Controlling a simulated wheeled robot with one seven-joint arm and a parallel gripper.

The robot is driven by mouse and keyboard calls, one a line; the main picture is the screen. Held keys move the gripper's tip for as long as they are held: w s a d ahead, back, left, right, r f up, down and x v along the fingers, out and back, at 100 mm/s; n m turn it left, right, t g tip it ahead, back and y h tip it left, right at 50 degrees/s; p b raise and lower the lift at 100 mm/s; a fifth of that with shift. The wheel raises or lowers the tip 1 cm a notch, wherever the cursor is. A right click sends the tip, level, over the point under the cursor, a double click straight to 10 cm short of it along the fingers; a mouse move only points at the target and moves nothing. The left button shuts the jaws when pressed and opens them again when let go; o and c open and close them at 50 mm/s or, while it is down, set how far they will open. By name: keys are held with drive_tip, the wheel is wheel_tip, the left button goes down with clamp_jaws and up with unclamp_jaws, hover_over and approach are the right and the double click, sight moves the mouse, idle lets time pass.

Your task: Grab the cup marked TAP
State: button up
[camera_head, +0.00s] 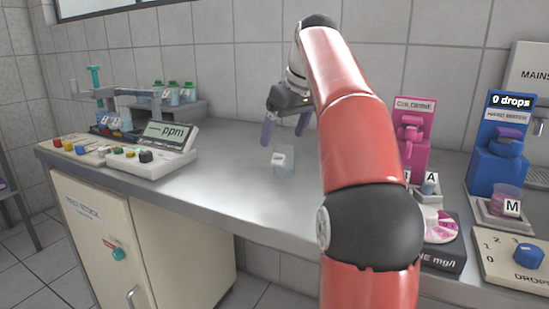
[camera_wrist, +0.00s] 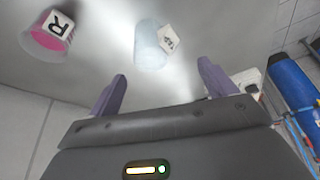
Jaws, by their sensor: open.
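A clear, pale cup (camera_head: 289,163) with a small white tag stands on the steel counter, below my gripper (camera_head: 284,138). In the wrist view the same clear cup (camera_wrist: 148,48) lies ahead of my gripper (camera_wrist: 161,72), roughly in line with the gap between the fingers. Its white tag (camera_wrist: 170,39) carries small dark lettering that is hard to read. My purple fingers are spread apart with nothing between them, above the cup and not touching it. A second cup (camera_wrist: 40,42), with pink contents and a tag marked R, is at the upper left of the wrist view.
A ppm meter (camera_head: 165,138) stands to the left on the counter (camera_head: 225,180). A pink dispenser (camera_head: 413,130), a blue dispenser (camera_head: 497,150) and a cup marked M (camera_head: 508,199) are on the right. My arm hides part of the counter.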

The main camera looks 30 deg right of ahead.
sight(280, 156)
drive_tip(key=x, duration=0.2)
drive_tip(key=b+x, duration=0.1)
drive_tip(key=x, duration=0.1)
drive_tip(key=b+x, duration=0.1)
drive_tip(key=x, duration=0.2)
drive_tip(key=shift+s+d+f, duration=0.3)
drive_tip(key=c, duration=0.9)
